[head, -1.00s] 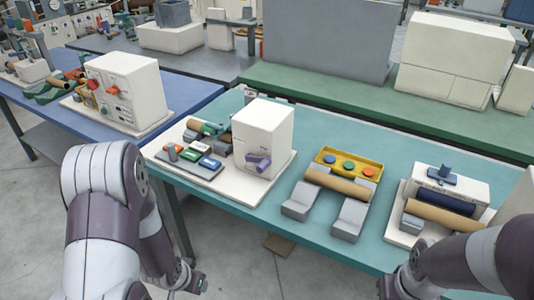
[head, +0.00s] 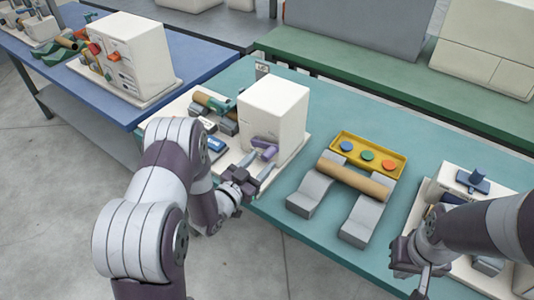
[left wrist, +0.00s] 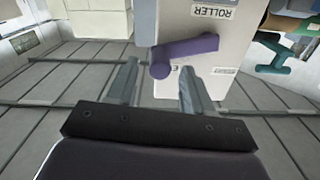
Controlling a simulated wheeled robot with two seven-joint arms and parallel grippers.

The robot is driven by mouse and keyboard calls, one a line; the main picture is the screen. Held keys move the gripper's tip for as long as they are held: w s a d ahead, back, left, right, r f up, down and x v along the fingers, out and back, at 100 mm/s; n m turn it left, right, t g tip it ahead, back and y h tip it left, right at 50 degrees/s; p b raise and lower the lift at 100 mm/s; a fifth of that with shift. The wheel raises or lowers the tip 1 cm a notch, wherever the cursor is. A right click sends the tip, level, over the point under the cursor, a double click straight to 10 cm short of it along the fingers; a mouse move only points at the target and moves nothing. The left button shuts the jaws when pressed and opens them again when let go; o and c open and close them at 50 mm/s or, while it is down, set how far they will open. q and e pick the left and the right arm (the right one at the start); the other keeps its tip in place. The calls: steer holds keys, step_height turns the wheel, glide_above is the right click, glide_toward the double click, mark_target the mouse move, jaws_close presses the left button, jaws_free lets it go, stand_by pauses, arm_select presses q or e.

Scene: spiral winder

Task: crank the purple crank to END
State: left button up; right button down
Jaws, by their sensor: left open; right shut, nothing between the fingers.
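The purple crank (head: 265,149) sits on the front face of the white winder box (head: 277,105) on the teal table. In the left wrist view the crank (left wrist: 186,54) has an arm slanting up to the right and a round knob end at lower left. A label reading ROLLER (left wrist: 213,12) is above it, and another label below is partly hidden. My left gripper (head: 260,177) is open just in front of the crank. Its fingers (left wrist: 157,84) stand on either side of the knob, apart from it. My right gripper (head: 425,290) is shut and empty by the table's front right.
A cardboard tube (head: 352,181) rests on grey blocks beside a yellow tray (head: 370,143) with coloured discs. A white device with a blue knob (head: 473,181) stands at the right. A blue table (head: 190,70) with another white box is at the left.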

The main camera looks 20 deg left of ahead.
mark_target(263, 157)
arm_select(q)
steer(key=shift+x, duration=1.25)
steer(key=shift+w+d, duration=0.2)
steer(key=shift+w, duration=0.3)
steer(key=shift+r, duration=0.1)
jaws_close()
steer(key=shift+a+r+n, duration=0.2)
steer(key=shift+r+n, duration=0.15)
steer(key=shift+n, duration=0.25)
jaws_free()
steer(key=b+v, duration=0.1)
steer(key=v, duration=1.1)
steer(key=shift+s, duration=0.4)
